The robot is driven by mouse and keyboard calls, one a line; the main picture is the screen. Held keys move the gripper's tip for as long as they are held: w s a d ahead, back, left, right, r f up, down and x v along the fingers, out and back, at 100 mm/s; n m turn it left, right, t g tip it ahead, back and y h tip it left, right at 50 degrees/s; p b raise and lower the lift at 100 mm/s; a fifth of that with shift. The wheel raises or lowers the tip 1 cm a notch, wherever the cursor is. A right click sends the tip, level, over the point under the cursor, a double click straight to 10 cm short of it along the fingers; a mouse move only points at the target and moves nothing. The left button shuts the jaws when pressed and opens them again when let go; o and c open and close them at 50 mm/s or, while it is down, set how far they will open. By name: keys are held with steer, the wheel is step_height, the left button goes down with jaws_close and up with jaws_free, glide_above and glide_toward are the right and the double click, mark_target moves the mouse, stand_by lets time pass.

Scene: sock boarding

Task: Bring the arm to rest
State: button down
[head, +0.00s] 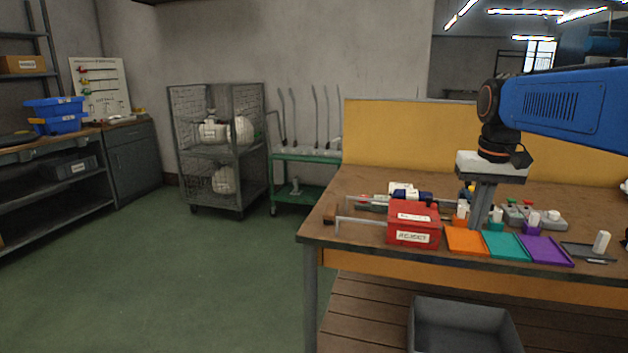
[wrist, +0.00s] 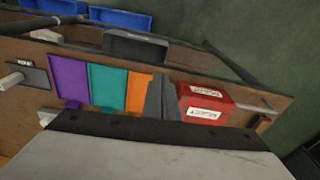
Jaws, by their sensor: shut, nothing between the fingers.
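My blue arm reaches in from the right in the head view. My gripper (head: 475,224) points down over the workbench (head: 375,185), its long grey fingers together and empty. The fingertips are behind the orange tray (head: 466,241) and right of the red reject box (head: 414,225); whether they touch anything there I cannot tell. In the wrist view the shut fingers (wrist: 163,98) show between the orange tray (wrist: 139,92) and the red box (wrist: 204,103).
A teal tray (head: 507,247) and a purple tray (head: 545,250) lie beside the orange one. Small parts stand behind them. A yellow panel (head: 400,135) backs the bench. A grey bin (head: 465,325) sits below. The green floor (head: 200,275) at left is clear.

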steer(key=s+a+f+n+t, duration=0.1)
steer(key=s+a+f, duration=0.2)
steer(key=s+f, duration=0.5)
steer(key=s+a+f+n+t, duration=0.1)
steer(key=s+a+f+t, duration=0.1)
steer(key=s+f, duration=0.7)
steer(key=s+a, duration=0.1)
steer(key=s, duration=0.4)
steer(key=shift+s+a, duration=0.25)
steer(key=shift+a, duration=0.15)
steer(key=shift+r, duration=0.1)
